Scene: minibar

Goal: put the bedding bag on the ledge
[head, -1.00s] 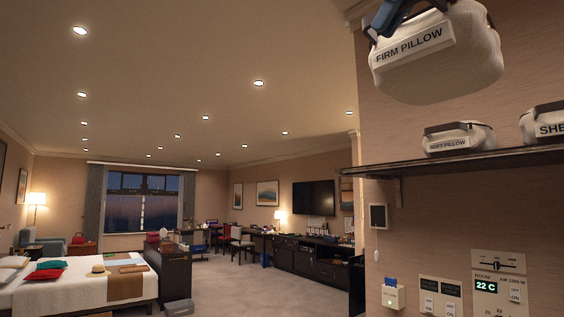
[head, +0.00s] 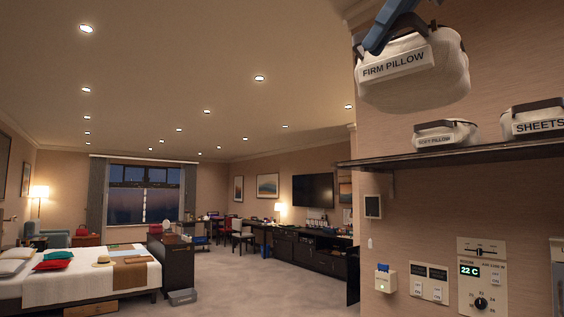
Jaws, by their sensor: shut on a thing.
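A white bag labelled FIRM PILLOW (head: 425,86) with a dark handle hangs at the upper right of the head view. My gripper (head: 396,22) is shut on it at the top, near the handle; the frame edge cuts off part of the grip. The ledge (head: 470,155) is a dark wall shelf below the bag. The bag is in the air above the ledge's left part, apart from it. A smaller bag labelled SOFT PILLOW (head: 447,134) and a bag labelled SHEETS (head: 536,121) stand on the ledge.
Below the ledge, the wall carries a thermostat panel (head: 481,276), switches (head: 431,283) and a small card holder (head: 386,280). The ledge's left end looks bare. A bed (head: 85,285) stands at the far left, with open carpet (head: 240,275) between.

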